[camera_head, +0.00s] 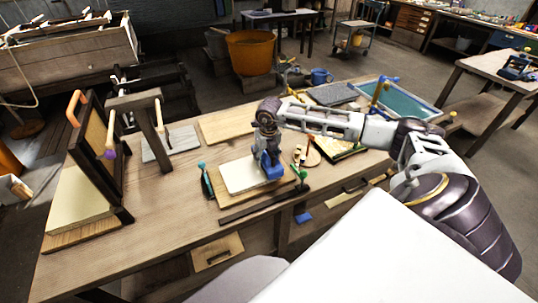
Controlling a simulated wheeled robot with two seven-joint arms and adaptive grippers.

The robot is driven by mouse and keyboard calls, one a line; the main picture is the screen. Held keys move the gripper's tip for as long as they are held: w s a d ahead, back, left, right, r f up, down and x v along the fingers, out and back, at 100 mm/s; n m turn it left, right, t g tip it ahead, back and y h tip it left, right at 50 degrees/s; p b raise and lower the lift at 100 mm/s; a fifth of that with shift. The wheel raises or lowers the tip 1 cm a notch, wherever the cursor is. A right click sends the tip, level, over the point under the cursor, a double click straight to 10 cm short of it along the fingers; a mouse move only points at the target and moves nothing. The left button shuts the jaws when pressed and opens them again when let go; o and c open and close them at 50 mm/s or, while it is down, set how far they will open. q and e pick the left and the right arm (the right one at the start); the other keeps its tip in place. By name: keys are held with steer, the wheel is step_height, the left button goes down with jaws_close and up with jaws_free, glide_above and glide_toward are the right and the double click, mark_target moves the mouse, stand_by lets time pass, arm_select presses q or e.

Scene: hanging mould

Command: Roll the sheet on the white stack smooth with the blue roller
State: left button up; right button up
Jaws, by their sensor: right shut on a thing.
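The white stack (240,177) lies on a wooden board (228,201) near the middle of the workbench. I cannot tell the sheet apart from the stack's pale top. My right gripper (268,148) points down over the right part of the stack. It is shut on the blue roller (272,171), which is upright at the stack's right end. It seems to touch the top, but the contact is hard to see. The gripper's fingers hide the roller's handle. My left gripper is not in view.
A wooden frame (102,160) and a cream stack (78,200) stand at the bench's left. A teal-handled brush (206,180) lies left of the white stack, and a green-topped tool (300,175) is right of it. A bare board (228,124) lies behind.

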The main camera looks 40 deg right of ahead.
steer(key=shift+o, duration=0.3)
steer(key=shift+a+f, duration=0.1)
steer(key=shift+a, duration=0.5)
steer(key=shift+w, duration=0.1)
steer(key=shift+c, duration=0.9)
steer(key=shift+w+a+f, duration=0.1)
steer(key=shift+w+a, duration=0.05)
steer(key=shift+a, duration=0.8)
